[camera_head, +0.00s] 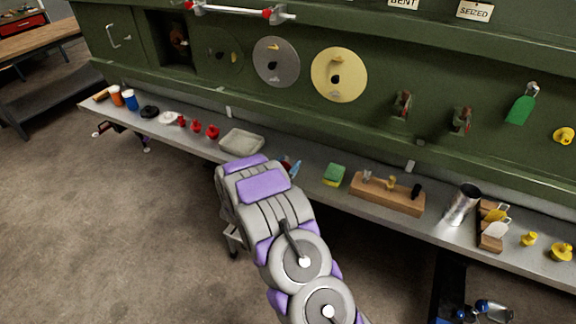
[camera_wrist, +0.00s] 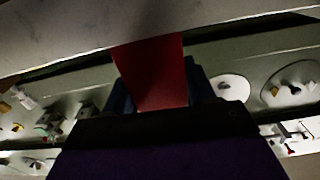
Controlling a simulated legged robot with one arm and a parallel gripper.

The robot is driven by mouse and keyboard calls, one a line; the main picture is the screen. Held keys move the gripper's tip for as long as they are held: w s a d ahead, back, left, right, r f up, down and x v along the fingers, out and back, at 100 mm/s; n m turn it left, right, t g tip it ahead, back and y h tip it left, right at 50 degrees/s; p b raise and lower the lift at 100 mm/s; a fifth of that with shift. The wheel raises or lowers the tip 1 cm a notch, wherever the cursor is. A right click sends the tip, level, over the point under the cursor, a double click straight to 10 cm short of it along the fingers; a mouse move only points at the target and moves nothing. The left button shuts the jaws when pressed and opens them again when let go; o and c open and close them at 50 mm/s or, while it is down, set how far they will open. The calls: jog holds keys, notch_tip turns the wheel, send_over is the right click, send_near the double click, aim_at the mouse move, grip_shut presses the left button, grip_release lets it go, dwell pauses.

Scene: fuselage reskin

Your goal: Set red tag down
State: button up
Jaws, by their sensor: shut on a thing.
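The red tag (camera_wrist: 152,72) is a flat red piece between the dark fingers of my gripper (camera_wrist: 158,90) in the wrist view. Its far end reaches a pale grey surface at the top of that view; I cannot tell whether they touch. In the head view my gripper (camera_head: 290,167) is mostly hidden behind my arm, at the grey shelf (camera_head: 312,168) just right of the shallow tray (camera_head: 242,142). Only a little red and blue shows there.
Left of the tray stand several red parts (camera_head: 196,126). To the right lie a green-yellow sponge (camera_head: 334,175), a wooden block with tools (camera_head: 386,192) and a metal cup (camera_head: 462,204). A green panel (camera_head: 210,88) rises behind. A green tag (camera_head: 521,108) hangs on it.

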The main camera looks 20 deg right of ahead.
jog(key=shift+a+r, duration=0.1)
jog(key=shift+a, duration=0.2)
jog(key=o, duration=0.6)
jog(key=shift+d, duration=0.1)
jog(key=o, duration=0.4)
jog(key=shift+d, duration=0.35)
jog(key=shift+a, duration=0.1)
